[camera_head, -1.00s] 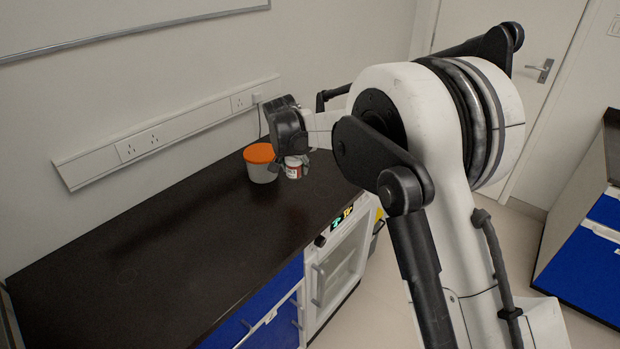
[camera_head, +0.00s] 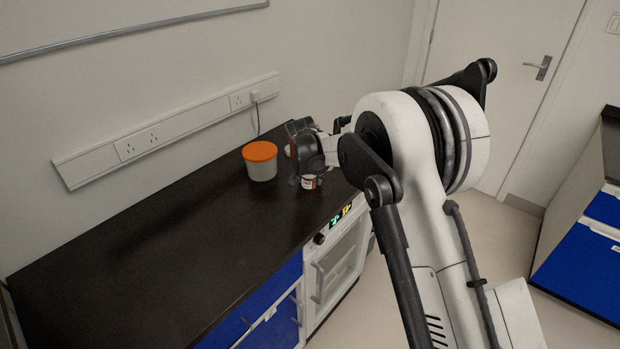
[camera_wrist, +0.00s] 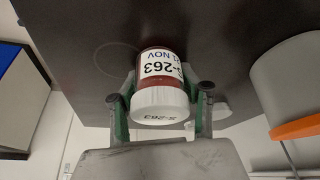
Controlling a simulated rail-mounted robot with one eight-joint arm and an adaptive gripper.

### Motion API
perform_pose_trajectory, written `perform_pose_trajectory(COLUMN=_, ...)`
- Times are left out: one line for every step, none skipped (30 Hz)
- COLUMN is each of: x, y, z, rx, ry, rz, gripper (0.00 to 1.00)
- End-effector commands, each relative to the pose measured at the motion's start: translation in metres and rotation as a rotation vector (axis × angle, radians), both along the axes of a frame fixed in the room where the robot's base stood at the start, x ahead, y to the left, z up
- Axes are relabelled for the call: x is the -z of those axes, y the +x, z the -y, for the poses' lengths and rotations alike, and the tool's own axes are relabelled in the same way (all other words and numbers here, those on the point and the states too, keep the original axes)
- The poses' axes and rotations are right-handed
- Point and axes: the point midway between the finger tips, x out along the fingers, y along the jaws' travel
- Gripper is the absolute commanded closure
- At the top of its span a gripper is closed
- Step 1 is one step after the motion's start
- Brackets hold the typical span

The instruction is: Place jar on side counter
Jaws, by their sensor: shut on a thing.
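The jar (camera_wrist: 161,82) has a white lid, a reddish body and a white label reading "S-263". In the wrist view it sits between the two fingers of my gripper (camera_wrist: 160,103), which is shut on it. In the head view my gripper (camera_head: 308,172) and the jar (camera_head: 309,182) are over the far end of the dark side counter (camera_head: 190,235). The jar is near the counter surface. I cannot tell whether it touches. The counter also shows in the wrist view (camera_wrist: 90,40).
A tub with an orange lid (camera_head: 261,161) stands on the counter left of my gripper. A small whitish thing behind my gripper is mostly hidden. A white oven-like unit (camera_head: 338,262) is under the counter's front edge. The left part of the counter is clear.

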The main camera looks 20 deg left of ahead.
Motion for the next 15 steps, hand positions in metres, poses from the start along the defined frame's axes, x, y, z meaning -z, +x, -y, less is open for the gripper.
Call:
perform_pose_trajectory(x=0.0, y=0.0, z=0.0, rx=0.0, ry=0.0, rz=0.0, gripper=0.9)
perform_pose_trajectory(x=0.0004, y=0.0001, z=0.0, rx=0.0, ry=0.0, rz=0.0, gripper=0.9)
perform_pose_trajectory(x=0.0014, y=0.0, z=0.0, rx=0.0, ry=0.0, rz=0.0, gripper=0.9)
perform_pose_trajectory(x=0.0025, y=0.0, z=-0.0001, rx=0.0, ry=0.0, rz=0.0, gripper=0.9)
perform_pose_trajectory(x=0.0035, y=0.0001, z=-0.0001, rx=0.0, ry=0.0, rz=0.0, gripper=0.9)
perform_pose_trajectory(x=0.0047, y=0.0, z=-0.0001, rx=0.0, ry=0.0, rz=0.0, gripper=0.9)
perform_pose_trajectory(x=0.0037, y=0.0, z=-0.0001, rx=0.0, ry=0.0, rz=0.0, gripper=0.58)
perform_pose_trajectory(x=0.0034, y=0.0, z=-0.0001, rx=0.0, ry=0.0, rz=0.0, gripper=0.54)
perform_pose_trajectory(x=0.0031, y=0.0, z=-0.0001, rx=0.0, ry=0.0, rz=0.0, gripper=0.49)
perform_pose_trajectory(x=0.0031, y=0.0, z=-0.0001, rx=0.0, ry=0.0, rz=0.0, gripper=0.45)
perform_pose_trajectory(x=0.003, y=0.0, z=-0.0001, rx=0.0, ry=0.0, rz=0.0, gripper=0.43)
perform_pose_trajectory(x=0.003, y=0.0, z=-0.0001, rx=0.0, ry=0.0, rz=0.0, gripper=0.43)
perform_pose_trajectory(x=0.003, y=0.0, z=-0.0001, rx=0.0, ry=0.0, rz=0.0, gripper=0.43)
perform_pose_trajectory(x=0.003, y=0.0, z=-0.0001, rx=0.0, ry=0.0, rz=0.0, gripper=0.43)
perform_pose_trajectory(x=0.0029, y=0.0, z=-0.0001, rx=0.0, ry=0.0, rz=0.0, gripper=0.43)
